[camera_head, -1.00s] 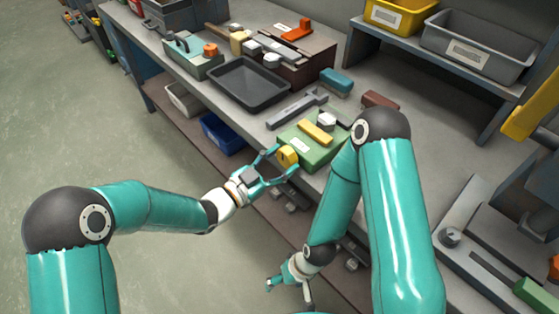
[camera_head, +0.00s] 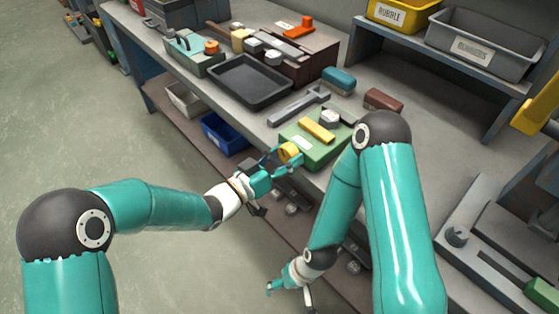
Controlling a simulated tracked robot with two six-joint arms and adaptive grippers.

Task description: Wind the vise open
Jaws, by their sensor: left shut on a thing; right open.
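A green box-like unit (camera_head: 328,152), which appears to be the vise, stands at the front edge of the bench. It has a yellow bar (camera_head: 317,131) on top and a yellow round knob (camera_head: 290,151) on its front side. A grey block (camera_head: 330,117) sits at its back; I cannot make out the jaw gap. My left gripper (camera_head: 281,162) is shut on the yellow knob, its fingers on either side. My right gripper (camera_head: 288,290) hangs low in front of the bench, open and empty, well apart from the unit. My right arm hides the unit's right side.
A grey hammer-shaped tool (camera_head: 297,106) and a black tray (camera_head: 250,82) lie left of the green unit. A teal block (camera_head: 339,79) and a brown block (camera_head: 383,100) lie behind it. A grey slotted fixture (camera_head: 490,265) stands at right. A blue bin (camera_head: 221,134) is on the lower shelf.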

